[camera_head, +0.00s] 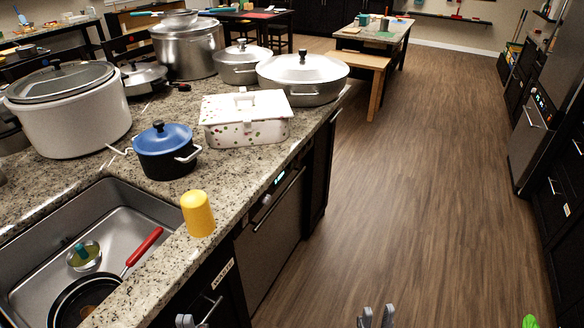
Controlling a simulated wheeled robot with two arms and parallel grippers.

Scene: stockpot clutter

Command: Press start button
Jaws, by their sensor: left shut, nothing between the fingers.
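A dark built-in dishwasher (270,232) sits under the counter, with a bar handle across its front. Its narrow top strip has a small lit display (279,179). A start button is too small to make out there. My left gripper (185,321) shows only its grey tips at the bottom edge, close together, below and left of the dishwasher. My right gripper (377,318) shows grey fingertips at the bottom edge, with a gap between them, over the floor right of the dishwasher. Neither gripper touches the dishwasher. The rest of both grippers is out of frame.
The granite counter (240,175) holds a yellow cup (197,214) near its edge, a blue-lidded pot (167,150), a spotted white box (246,118) and several large pots. A sink (130,215) holds a red-handled pan (88,298). The wooden floor (430,170) is clear.

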